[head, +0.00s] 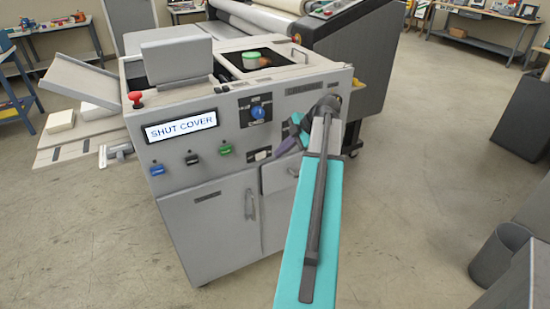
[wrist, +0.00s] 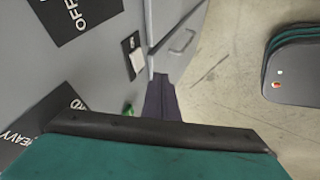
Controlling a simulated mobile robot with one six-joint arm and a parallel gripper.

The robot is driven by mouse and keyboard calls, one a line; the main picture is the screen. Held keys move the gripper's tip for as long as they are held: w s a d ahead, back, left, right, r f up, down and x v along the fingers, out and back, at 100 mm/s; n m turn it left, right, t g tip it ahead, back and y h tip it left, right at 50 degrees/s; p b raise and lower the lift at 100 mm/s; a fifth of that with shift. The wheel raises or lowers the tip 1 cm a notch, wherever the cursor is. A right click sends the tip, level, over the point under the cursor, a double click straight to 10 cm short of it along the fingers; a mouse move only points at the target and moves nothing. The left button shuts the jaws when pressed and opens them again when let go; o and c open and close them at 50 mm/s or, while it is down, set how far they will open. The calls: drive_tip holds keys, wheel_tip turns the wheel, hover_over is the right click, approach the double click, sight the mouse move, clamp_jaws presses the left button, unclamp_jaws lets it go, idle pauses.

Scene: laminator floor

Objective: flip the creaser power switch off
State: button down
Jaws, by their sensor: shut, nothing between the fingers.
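The grey creaser (head: 215,185) stands in the middle of the head view, its screen (head: 182,127) reading "SHUT COVER". A black plate lettered "OFF" (wrist: 80,15) shows at the upper left of the wrist view, cut by the frame edge; I cannot make out a switch lever on it. My gripper (head: 290,137) is at the right part of the creaser's front and covers some of the panel there. In the wrist view my dark gripper fingers (wrist: 162,98) are shut and empty, in front of the panel; I cannot tell whether they touch it.
A blue knob (head: 257,112) sits on a dark plate left of my gripper. A small black-and-white plate (head: 259,154) is below it. Blue, black and green buttons (head: 225,149) line the front. A green-lidded tub (head: 251,60) is in the open top.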

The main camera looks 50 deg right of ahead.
sight(266, 155)
drive_tip(key=shift+b+v, duration=0.4)
drive_tip(key=shift+v, duration=1.65)
drive_tip(key=shift+a+r+n+p, duration=0.15)
drive_tip(key=shift+r+n+p, duration=0.15)
drive_tip(key=shift+p, duration=1.9)
drive_tip(key=shift+f+p, duration=0.3)
drive_tip(key=shift+p, duration=0.1)
drive_tip(key=shift+w+f, duration=0.1)
drive_tip(key=shift+w+a+f+p, duration=0.2)
drive_tip(key=shift+w+f+p, duration=0.75)
drive_tip(key=shift+w+f, duration=0.5)
drive_tip(key=shift+w+a+f+p, duration=0.2)
drive_tip(key=shift+w+f+p, duration=0.85)
drive_tip(key=shift+w, duration=0.6)
drive_tip(key=shift+w+a+f+p, duration=0.25)
drive_tip(key=shift+w+f+p, duration=0.55)
drive_tip(key=shift+w+f, duration=0.7)
